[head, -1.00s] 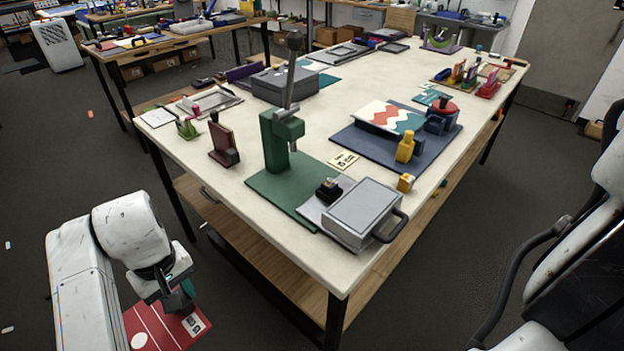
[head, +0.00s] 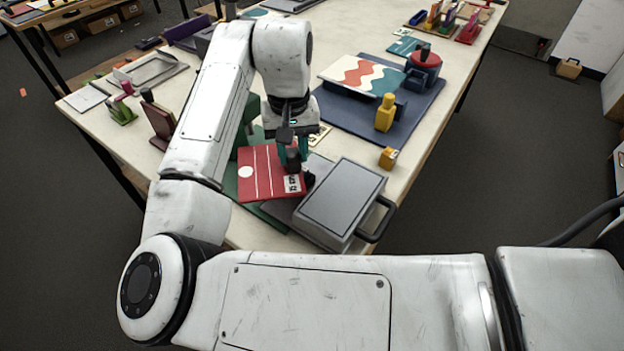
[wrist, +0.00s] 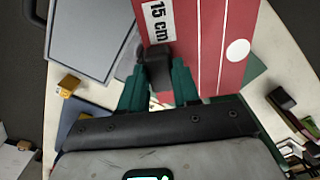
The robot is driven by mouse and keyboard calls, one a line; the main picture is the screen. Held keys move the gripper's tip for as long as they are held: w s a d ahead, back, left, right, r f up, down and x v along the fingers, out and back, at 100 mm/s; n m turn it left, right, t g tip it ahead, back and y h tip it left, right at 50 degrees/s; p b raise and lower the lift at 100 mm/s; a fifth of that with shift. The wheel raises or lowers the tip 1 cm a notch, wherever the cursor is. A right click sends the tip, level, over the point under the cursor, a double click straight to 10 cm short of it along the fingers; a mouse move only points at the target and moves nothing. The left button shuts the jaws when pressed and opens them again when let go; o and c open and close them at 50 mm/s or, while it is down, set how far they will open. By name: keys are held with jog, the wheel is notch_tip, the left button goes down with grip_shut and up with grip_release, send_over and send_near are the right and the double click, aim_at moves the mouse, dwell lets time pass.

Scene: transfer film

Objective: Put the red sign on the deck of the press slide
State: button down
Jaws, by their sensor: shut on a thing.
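The red sign (head: 262,180), with white lines, a white disc and a "15 cm" label, is over the front of the workbench. My gripper (head: 292,160) is shut on the dark block at the sign's label end. In the wrist view, the teal fingers (wrist: 160,86) sit either side of that block, and the sign (wrist: 207,45) extends to the right. A green press, mostly behind my arm, stands on a green base (head: 250,213), partly covered by the sign. A grey plate (head: 283,213) shows at its edge. I cannot tell whether the sign touches anything beneath.
A grey box (head: 343,200) with a dark handle stands right beside the sign. A yellow block (head: 388,158) and a blue mat (head: 360,128) with a patterned board lie beyond. A dark red stand (head: 160,122) is at left, near my arm.

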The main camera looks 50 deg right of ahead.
jog(key=s+d+r+m+b, duration=0.1)
jog(key=s+d+r+m, duration=0.4)
jog(key=s, duration=0.5)
jog(key=s+d+r+m+b, duration=0.1)
jog(key=s+d+r+m, duration=0.3)
jog(key=s+d, duration=0.4)
jog(key=w+a+f+p, duration=0.2)
jog(key=w+a+f, duration=0.7)
jog(key=shift+f, duration=0.2)
jog(key=f, duration=0.2)
jog(key=f+p, duration=0.1)
jog(key=shift+w+a, duration=0.25)
jog(key=shift+a, duration=0.05)
jog(key=shift+f, duration=0.45)
